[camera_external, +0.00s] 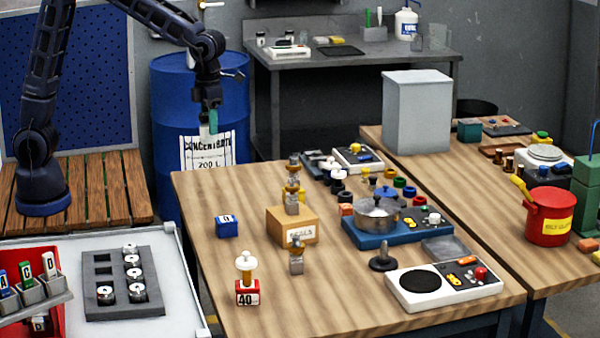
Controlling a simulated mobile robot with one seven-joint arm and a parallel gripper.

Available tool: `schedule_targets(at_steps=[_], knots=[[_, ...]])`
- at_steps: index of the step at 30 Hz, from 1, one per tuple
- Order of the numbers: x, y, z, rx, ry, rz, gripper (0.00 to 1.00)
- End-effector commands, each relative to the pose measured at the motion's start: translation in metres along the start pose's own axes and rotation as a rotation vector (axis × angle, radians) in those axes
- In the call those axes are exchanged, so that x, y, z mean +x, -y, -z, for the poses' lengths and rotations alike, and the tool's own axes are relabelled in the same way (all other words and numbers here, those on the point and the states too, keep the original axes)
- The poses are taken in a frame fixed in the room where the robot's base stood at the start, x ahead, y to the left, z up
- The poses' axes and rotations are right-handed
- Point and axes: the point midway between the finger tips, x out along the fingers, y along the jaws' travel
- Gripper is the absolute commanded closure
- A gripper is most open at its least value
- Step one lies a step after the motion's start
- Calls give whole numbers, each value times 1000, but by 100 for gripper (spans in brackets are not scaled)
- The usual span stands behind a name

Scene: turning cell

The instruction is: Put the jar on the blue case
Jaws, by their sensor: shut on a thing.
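My gripper (209,108) hangs at the upper left, in front of the blue drum, above and to the left of the blue case. It is shut on a small teal and pale object (213,122), which I take to be the jar; it is small and partly hidden by the fingers. The blue case (227,227) is a small blue block with a white "A" label. It stands on the left part of the wooden table (330,292), and its top is bare. The held object is in the air, apart from the case.
Behind is a blue drum (178,90). The table around the blue case is clear.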

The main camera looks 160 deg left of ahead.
Motion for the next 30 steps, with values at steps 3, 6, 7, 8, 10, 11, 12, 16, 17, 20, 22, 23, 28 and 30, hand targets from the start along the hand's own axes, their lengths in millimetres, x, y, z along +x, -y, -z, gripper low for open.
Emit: schedule_targets(at_steps=[3, 6, 7, 8, 10, 11, 12, 16, 17, 20, 22, 23, 28, 30], knots=[[-11, 38, -1, 7, 0, 3, 80], [-20, 71, -1, 7, 0, 3, 80], [-24, 80, 0, 5, 1, 3, 80], [-26, 89, 1, 5, 1, 3, 80], [-31, 106, 2, 3, 1, 3, 80], [-33, 113, 3, 3, 1, 3, 80], [-35, 120, 5, 1, 1, 2, 80], [-38, 136, 7, -2, 0, 2, 80], [-37, 137, 7, -3, 0, 2, 80], [-25, 139, 8, -4, -2, 0, 80], [-11, 139, 8, -3, -2, 0, 80], [-4, 138, 8, -3, -3, 0, 80], [33, 138, 8, -4, -2, -1, 80], [48, 138, 8, -4, -3, 0, 80]])
